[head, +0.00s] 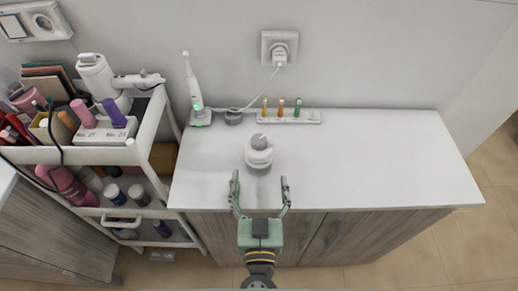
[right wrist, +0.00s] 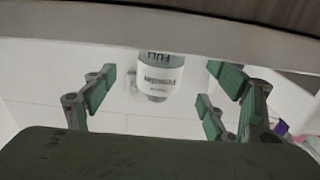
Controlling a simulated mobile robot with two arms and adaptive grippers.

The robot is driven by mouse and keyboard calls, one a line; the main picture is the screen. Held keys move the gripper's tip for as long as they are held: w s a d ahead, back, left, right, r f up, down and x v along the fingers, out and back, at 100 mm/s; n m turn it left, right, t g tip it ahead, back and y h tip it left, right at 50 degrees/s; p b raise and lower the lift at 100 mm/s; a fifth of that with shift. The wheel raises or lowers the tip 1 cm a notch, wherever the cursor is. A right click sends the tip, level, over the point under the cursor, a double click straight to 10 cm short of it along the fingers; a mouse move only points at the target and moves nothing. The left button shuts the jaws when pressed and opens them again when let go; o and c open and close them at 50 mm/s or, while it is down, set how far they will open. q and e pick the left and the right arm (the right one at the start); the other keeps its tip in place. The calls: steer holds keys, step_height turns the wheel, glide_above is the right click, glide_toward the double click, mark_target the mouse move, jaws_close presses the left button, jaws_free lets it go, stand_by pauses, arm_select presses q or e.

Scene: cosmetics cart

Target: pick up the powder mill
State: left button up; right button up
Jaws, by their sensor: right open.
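The powder mill (head: 259,153) is a small white, rounded object with a knob on top. It stands upright on the white countertop (head: 370,165), left of the middle. In the right wrist view the mill (right wrist: 160,67) appears upside down, with dark lettering on its body, between the two fingers. My right gripper (head: 260,182) is open and empty at the counter's front edge, just short of the mill. Its fingers are spread to either side, apart from the mill. My left gripper is not in view.
An electric toothbrush (head: 192,85) stands at the back left of the counter. A white holder (head: 304,117) with several small coloured brush heads lies along the wall. A crowded white cart (head: 140,155) stands at the left. The counter's right half is clear.

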mark_target(259, 168)
steer(key=shift+w+r, duration=0.2)
steer(key=shift+w, duration=0.7)
steer(key=w+p, duration=0.1)
steer(key=w, duration=0.3)
steer(key=shift+w+a+f, duration=0.1)
steer(key=shift+w, duration=0.4)
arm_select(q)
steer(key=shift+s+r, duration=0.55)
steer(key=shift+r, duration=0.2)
arm_select(e)
steer(key=shift+s, duration=0.1)
steer(key=shift+c, duration=0.5)
steer(key=c, duration=1.4)
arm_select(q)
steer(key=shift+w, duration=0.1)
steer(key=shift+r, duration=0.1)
